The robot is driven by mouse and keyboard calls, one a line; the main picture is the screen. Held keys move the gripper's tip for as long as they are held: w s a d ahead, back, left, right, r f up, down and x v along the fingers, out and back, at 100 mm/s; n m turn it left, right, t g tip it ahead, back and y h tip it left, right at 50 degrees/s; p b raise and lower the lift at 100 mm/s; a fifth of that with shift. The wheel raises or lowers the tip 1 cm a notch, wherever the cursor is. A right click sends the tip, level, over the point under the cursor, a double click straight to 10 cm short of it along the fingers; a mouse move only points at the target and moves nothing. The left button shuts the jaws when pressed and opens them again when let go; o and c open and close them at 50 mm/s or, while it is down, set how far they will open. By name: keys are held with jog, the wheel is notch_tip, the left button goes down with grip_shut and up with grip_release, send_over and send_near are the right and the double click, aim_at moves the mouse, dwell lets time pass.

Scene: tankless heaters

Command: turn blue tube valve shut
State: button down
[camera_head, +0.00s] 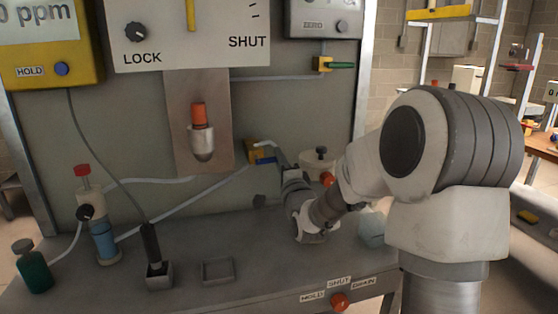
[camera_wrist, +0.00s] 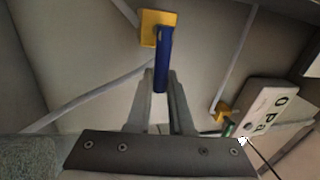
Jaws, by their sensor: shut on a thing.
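The blue tube valve has a long blue handle (camera_wrist: 164,50) on a yellow body (camera_wrist: 149,24) in the wrist view. The yellow body also shows in the head view (camera_head: 256,154), low on the panel, with a grey tube running to it from the left. My gripper (camera_wrist: 162,82) has its two fingers on either side of the handle's near end and is shut on it. The handle points from the yellow body towards my gripper. In the head view my wrist and arm hide the fingertips and most of the handle.
A second yellow valve with a green handle (camera_head: 342,65) is higher on the panel. Bottles with tubes (camera_head: 103,240) stand on the bench at left. A small empty square holder (camera_head: 217,270) lies on the bench.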

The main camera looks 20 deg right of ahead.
dwell(0.4)
jog(key=c, duration=0.8)
grip_release()
jog(key=shift+f, duration=0.1)
